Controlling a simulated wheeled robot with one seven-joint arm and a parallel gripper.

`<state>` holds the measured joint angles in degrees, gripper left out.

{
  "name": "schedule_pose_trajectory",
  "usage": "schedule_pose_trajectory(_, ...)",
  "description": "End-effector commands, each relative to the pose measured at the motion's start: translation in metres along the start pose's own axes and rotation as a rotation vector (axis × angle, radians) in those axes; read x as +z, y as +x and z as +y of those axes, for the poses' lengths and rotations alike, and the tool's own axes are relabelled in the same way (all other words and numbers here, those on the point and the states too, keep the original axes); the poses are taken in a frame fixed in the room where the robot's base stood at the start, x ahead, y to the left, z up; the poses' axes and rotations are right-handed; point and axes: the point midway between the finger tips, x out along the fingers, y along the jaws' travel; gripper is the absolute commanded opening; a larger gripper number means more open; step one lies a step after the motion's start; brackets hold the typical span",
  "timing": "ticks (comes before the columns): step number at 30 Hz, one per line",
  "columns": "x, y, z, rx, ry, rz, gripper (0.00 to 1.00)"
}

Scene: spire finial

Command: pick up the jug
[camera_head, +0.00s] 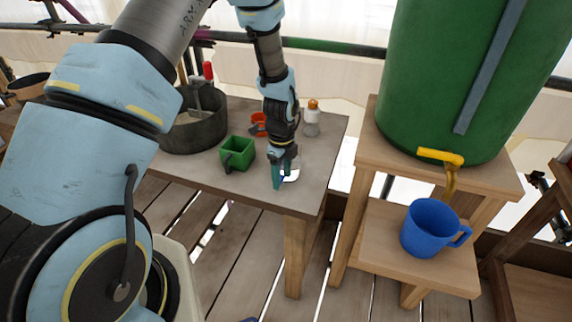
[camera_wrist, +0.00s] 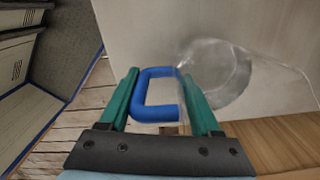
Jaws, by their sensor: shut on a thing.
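The jug (camera_wrist: 232,75) is clear, with a blue handle (camera_wrist: 158,113), and shows best in the wrist view. Its see-through body lies to the right of the handle, and its outline is faint. My gripper (camera_wrist: 159,76) has its two green fingers on either side of the handle and is shut on it. In the head view my gripper (camera_head: 282,176) points down at the front right of the grey table (camera_head: 222,181). There the jug is mostly hidden, with only a pale bit beside the fingers. I cannot tell whether it touches the table.
A green square cup (camera_head: 238,153), an orange cup (camera_head: 258,123), a bottle with an orange cap (camera_head: 312,118) and a large dark pot (camera_head: 192,128) stand near my gripper. To the right, a blue mug (camera_head: 430,228) sits on a shelf below a big green barrel (camera_head: 455,75) with a yellow tap.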

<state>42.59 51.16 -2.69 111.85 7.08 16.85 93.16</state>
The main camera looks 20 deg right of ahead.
Motion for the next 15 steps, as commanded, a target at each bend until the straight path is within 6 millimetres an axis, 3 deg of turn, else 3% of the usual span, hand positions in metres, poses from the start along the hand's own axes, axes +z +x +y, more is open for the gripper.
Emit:
schedule_pose_trajectory(2, -0.0001, 0.0001, 0.0003, 0.001, 0.0, 0.0, 0.4)
schedule_pose_trajectory(12, -0.0004, 0.0001, 0.0004, 0.001, 0.001, 0.0, 0.02)
schedule_pose_trajectory(15, -0.0006, 0.0002, 0.0004, 0.001, 0.001, 0.001, 0.0)
